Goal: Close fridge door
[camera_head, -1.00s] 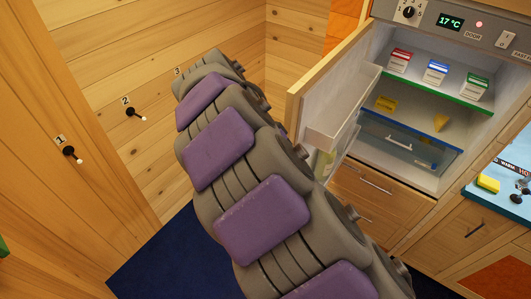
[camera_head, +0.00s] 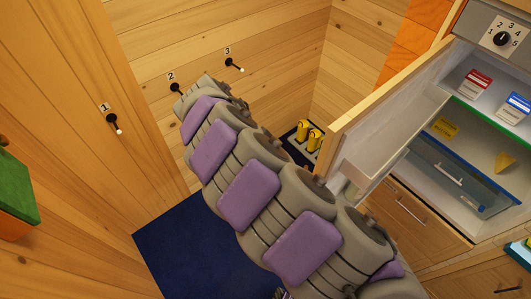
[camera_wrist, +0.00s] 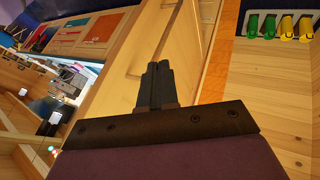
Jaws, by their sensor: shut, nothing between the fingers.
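The fridge (camera_head: 470,170) stands open at the right in the head view, with cartons, a yellow box and a wedge of cheese on its shelves and a blue drawer below. Its door (camera_head: 385,110) is swung out to the left, with white bins on its inner face. My arm crosses the middle of the head view, and its far end hides my gripper there. In the wrist view my gripper (camera_wrist: 156,80) is shut and empty, in front of a pale wooden panel that looks like the outside of the door. I cannot tell whether it touches.
Numbered hooks (camera_head: 112,118) are on the log wall at left. A rack with yellow boots (camera_head: 308,136) stands on the floor behind the door; green and yellow boots (camera_wrist: 268,26) show in the wrist view. A blue rug (camera_head: 200,250) covers the floor at left.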

